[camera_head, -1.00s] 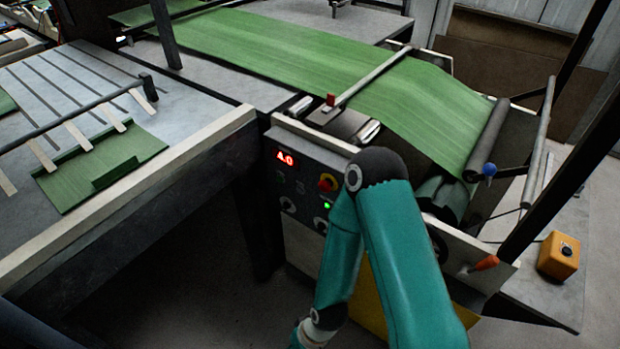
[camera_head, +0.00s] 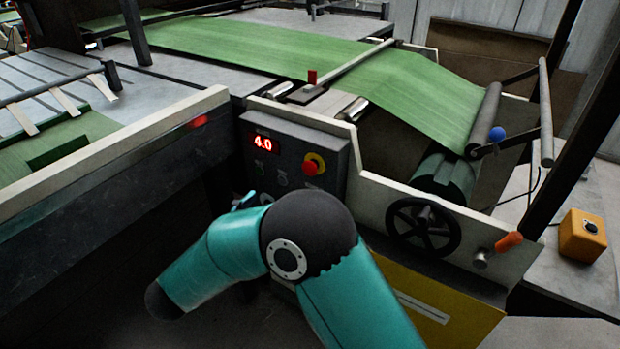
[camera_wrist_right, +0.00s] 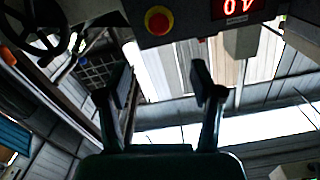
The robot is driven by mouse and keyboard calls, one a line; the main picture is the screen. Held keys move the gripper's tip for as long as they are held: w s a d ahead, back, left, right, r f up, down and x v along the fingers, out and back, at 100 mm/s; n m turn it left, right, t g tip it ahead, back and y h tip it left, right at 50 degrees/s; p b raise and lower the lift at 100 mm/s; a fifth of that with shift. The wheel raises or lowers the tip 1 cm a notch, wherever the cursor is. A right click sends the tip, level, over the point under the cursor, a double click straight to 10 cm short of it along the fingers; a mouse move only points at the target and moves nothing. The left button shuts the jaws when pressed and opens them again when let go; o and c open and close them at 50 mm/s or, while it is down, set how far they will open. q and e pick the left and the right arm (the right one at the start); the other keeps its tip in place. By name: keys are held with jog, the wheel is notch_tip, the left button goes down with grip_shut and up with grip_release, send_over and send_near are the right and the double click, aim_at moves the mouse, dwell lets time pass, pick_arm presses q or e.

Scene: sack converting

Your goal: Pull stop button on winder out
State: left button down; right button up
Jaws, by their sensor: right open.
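The stop button (camera_head: 313,164) is a red knob on a yellow ring, on the dark control panel (camera_head: 330,152) of the winder, right of a red display reading 4.0. In the right wrist view the button (camera_wrist_right: 158,21) shows at the top, with the panel upside down. My right gripper (camera_wrist_right: 161,84) is open and empty, its two fingers apart below the button in that picture, not touching it. In the head view my teal right arm crosses in front of the panel's lower part; its gripper cannot be clearly made out there. My left gripper is in no view.
A black handwheel (camera_head: 423,228) and an orange handle (camera_head: 508,242) sit right of the panel. A yellow box (camera_head: 582,235) stands farther right. Green sheet (camera_head: 400,95) runs over the winder's rollers. A table (camera_head: 110,148) edges the left side.

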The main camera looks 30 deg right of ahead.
aim_at(308, 169)
jog(key=x, duration=1.6)
jog(key=shift+d, duration=0.3)
grip_shut()
